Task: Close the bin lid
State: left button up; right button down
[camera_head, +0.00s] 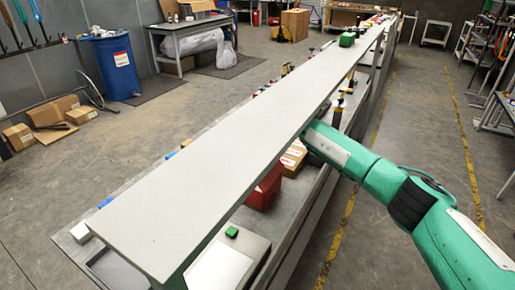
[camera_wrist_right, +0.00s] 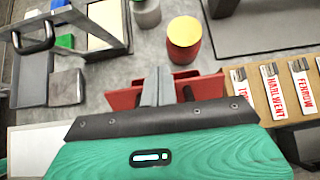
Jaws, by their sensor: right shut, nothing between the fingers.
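A red bin (camera_head: 265,190) stands on the lower bench surface under the long grey shelf in the head view, its upper part hidden by the shelf. In the right wrist view, red panels (camera_wrist_right: 198,87) show on both sides of my fingers and look like part of this bin. Whether its lid is open or shut I cannot tell. My right gripper (camera_wrist_right: 157,82) is shut and empty, over or beside the red panels; contact is unclear. In the head view my right arm reaches in under the shelf, and its gripper is hidden. My left gripper is not in view.
The long grey shelf (camera_head: 235,140) overhangs the bench. A yellow and red cylinder (camera_wrist_right: 184,42), a grey cylinder (camera_wrist_right: 147,14), a handled metal frame (camera_wrist_right: 90,28) and a brown box with labelled cards (camera_wrist_right: 272,112) surround the gripper. A blue barrel (camera_head: 116,68) stands on the floor.

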jog(key=shift+s+d+r, duration=0.1)
jog(key=shift+d+r, duration=0.05)
jog(key=shift+d, duration=0.05)
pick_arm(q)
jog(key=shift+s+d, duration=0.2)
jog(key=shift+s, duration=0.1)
pick_arm(e)
jog(key=shift+a, duration=0.1)
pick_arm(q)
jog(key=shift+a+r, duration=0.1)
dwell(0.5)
